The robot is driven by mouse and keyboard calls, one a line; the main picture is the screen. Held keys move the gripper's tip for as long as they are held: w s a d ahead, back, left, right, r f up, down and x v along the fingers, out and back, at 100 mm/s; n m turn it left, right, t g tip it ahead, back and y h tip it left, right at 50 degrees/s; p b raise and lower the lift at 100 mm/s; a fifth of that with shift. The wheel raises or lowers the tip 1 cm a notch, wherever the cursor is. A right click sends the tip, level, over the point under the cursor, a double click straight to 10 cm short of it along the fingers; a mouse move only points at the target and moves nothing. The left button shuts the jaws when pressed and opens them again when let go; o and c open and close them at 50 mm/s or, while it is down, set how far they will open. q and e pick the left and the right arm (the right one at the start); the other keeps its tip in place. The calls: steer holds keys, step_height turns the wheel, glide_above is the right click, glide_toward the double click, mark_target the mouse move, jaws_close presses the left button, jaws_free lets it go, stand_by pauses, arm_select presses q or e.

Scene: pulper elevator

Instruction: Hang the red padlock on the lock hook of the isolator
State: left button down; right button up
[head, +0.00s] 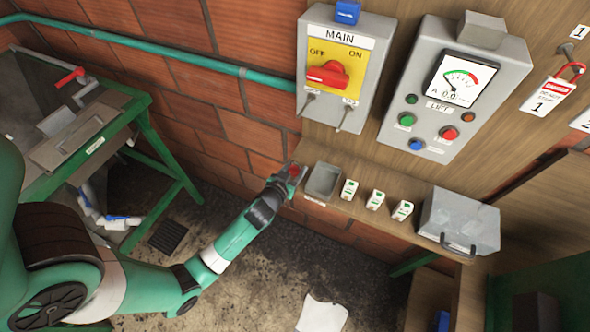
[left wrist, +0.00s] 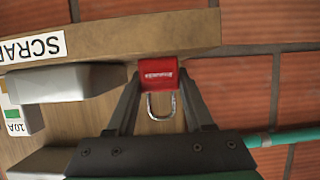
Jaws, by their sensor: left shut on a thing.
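The red padlock (left wrist: 158,72) is between the fingers of my left gripper (left wrist: 158,82) in the left wrist view, its silver shackle (left wrist: 161,105) pointing towards the gripper's base. In the head view the padlock (head: 294,170) is a small red patch at the tip of my left gripper (head: 286,180), beside the left end of the wooden shelf. The grey isolator (head: 346,58), marked MAIN, hangs above on the wall board, with a red rotary handle (head: 327,73) on a yellow plate. Two small metal hooks (head: 309,98) (head: 346,117) stick out below the plate; their labels are unreadable. My right gripper is out of view.
The shelf (head: 340,205) holds a grey tray (head: 323,181), several small white modules (head: 375,199) and a grey metal box (head: 459,220). A LIFT panel (head: 455,90) hangs right of the isolator. A teal pipe (head: 190,54) runs along the brick wall. Tags hang at far right.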

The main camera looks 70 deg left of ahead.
arm_select(q)
steer(key=shift+r, duration=0.1)
steer(key=shift+r, duration=0.25)
step_height(320, 180, up, 3)
steer(key=shift+f+p, duration=0.1)
steer(key=shift+p, duration=0.55)
steer(key=s+d+r+p, duration=0.2)
steer(key=d+r+p, duration=0.2)
steer(key=d+p, duration=0.2)
steer(key=s+d+r+p, duration=0.2)
steer(key=d+r+p, duration=0.3)
steer(key=d+p, duration=0.1)
steer(key=shift+s+d+r+p, duration=0.3)
steer(key=shift+s+d+p, duration=0.1)
steer(key=shift+d, duration=0.2)
